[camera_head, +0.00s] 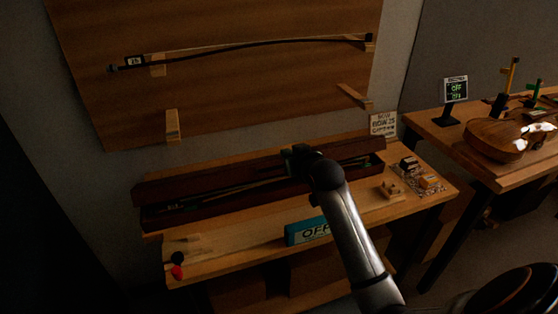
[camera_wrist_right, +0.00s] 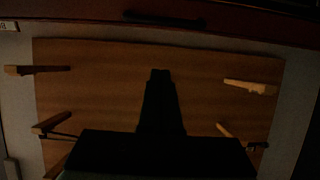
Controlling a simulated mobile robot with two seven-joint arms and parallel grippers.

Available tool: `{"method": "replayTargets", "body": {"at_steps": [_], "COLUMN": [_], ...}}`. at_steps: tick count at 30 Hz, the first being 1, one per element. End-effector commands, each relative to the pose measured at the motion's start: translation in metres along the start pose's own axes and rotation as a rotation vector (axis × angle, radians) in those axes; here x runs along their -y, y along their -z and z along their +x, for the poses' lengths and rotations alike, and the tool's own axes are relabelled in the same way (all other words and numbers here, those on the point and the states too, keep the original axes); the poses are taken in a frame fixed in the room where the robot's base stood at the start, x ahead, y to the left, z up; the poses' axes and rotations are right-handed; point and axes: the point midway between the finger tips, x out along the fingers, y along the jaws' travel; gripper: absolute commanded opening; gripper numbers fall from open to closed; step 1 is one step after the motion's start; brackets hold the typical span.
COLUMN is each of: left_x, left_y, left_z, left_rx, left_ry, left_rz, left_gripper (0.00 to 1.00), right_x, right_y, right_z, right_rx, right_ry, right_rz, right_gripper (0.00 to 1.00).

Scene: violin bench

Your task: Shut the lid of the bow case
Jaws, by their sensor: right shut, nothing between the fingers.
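The bow case (camera_head: 225,212) is a long dark red-brown box on the wooden bench. Its lid (camera_head: 210,177) stands raised along the back side, so the case is open. A bow and a dark lining show dimly inside. My right gripper (camera_head: 297,158) is over the right half of the case, close to the lid; whether it touches the lid I cannot tell. The right wrist hides part of the case. In the right wrist view my gripper (camera_wrist_right: 160,74) is a dark silhouette, shut and empty. A dark reddish strip with a handle crosses that view's top. My left gripper is not in view.
A blue sign (camera_head: 307,232) stands at the bench front. Small blocks (camera_head: 390,188) and a card (camera_head: 383,124) are at the right end. A wall board (camera_head: 240,95) with pegs holds another bow (camera_head: 240,46). A violin (camera_head: 495,140) lies on the right table.

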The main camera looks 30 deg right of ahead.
Motion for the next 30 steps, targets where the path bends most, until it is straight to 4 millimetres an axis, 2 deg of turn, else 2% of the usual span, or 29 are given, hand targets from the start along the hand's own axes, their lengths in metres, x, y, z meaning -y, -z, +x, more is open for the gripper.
{"method": "replayTargets", "body": {"at_steps": [6,17,19,24,30], "left_x": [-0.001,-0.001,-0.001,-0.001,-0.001], "left_y": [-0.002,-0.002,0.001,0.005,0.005], "left_z": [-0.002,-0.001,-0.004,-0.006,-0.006], "left_rx": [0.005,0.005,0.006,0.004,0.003], "left_ry": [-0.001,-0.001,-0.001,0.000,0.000], "left_rz": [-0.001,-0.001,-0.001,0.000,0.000], "left_gripper": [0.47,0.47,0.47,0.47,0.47], "right_x": [0.000,0.000,0.001,0.000,0.000], "right_y": [0.001,0.001,-0.013,-0.030,-0.038], "right_z": [0.034,0.084,0.077,0.071,0.069], "right_rx": [0.001,-0.002,0.004,0.000,-0.001], "right_ry": [0.000,0.000,0.001,0.000,0.000], "right_rz": [-0.001,0.000,-0.002,-0.001,0.000], "right_gripper": [0.00,0.00,0.00,0.00,0.00]}}
